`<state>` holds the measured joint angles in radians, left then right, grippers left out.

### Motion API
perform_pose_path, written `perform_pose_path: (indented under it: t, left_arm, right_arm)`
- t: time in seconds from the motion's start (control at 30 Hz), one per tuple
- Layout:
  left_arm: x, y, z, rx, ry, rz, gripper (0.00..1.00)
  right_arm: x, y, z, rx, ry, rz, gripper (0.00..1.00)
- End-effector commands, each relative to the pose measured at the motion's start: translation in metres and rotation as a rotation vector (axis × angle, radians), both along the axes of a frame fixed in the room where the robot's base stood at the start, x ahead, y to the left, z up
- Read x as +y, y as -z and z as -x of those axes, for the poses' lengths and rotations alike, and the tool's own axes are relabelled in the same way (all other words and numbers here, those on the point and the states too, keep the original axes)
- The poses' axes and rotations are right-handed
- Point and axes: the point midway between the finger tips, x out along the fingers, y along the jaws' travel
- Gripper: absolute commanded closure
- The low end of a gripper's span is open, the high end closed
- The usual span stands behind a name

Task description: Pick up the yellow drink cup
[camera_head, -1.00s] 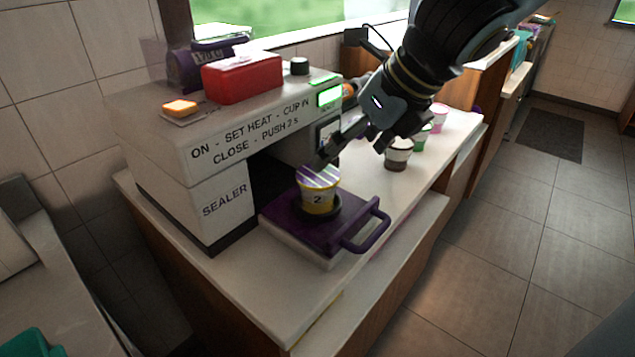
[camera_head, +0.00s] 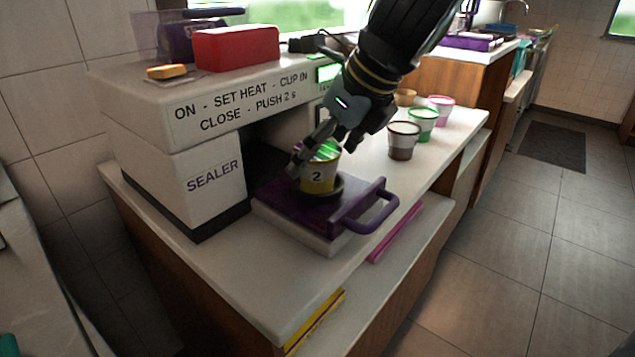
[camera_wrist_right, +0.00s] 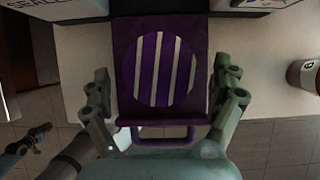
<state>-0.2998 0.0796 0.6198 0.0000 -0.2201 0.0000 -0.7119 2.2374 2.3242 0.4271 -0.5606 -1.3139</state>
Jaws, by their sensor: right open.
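The yellow drink cup (camera_head: 318,177), marked "2", stands upright in the dark ring of the sealer's purple tray (camera_head: 290,213). In the head view its top looks greenish. In the right wrist view its round lid (camera_wrist_right: 165,70) is purple with pale stripes, over the purple tray (camera_wrist_right: 124,100). My right gripper (camera_head: 322,150) is open at the cup's top, one finger on its left side and the other to its upper right. In the right wrist view its fingers (camera_wrist_right: 165,95) stand apart on either side of the lid. Contact cannot be told.
The white sealer (camera_head: 170,150) stands left and behind the cup, with a red box (camera_head: 237,48) on top. The tray's purple handle (camera_head: 375,212) juts out front right. Brown (camera_head: 403,141), green (camera_head: 422,122) and pink (camera_head: 441,108) cups stand right on the white counter (camera_head: 260,285).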

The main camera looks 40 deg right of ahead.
Motion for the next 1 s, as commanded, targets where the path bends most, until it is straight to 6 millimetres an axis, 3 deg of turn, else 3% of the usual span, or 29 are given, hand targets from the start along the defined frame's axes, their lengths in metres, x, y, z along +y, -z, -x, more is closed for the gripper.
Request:
perform_pose_path:
  t: [0.03, 0.13, 0.47, 0.9, 1.0]
  left_arm:
    - [0.0001, 0.0125, 0.0019, 0.003, 0.0, 0.0, 1.0]
    - [0.0002, 0.0199, 0.0033, 0.005, 0.0, 0.0, 1.0]
    - [0.0002, 0.0201, 0.0032, 0.005, 0.0, 0.0, 1.0]
    - [0.0002, 0.0202, 0.0031, 0.005, 0.0, 0.0, 1.0]
    - [0.0002, 0.0202, 0.0031, 0.005, 0.0, 0.0, 1.0]
  right_arm:
    - [0.0005, 0.0131, -0.0032, 0.003, -0.003, 0.003, 0.06]
    - [0.0006, 0.0207, -0.0087, 0.002, -0.001, 0.002, 0.06]
    - [0.0013, 0.0207, -0.0113, 0.001, 0.0, -0.001, 0.07]
    - [0.0012, 0.0208, -0.0112, 0.001, 0.0, -0.001, 0.65]
    - [0.0012, 0.0208, -0.0112, 0.001, 0.0, -0.001, 0.72]
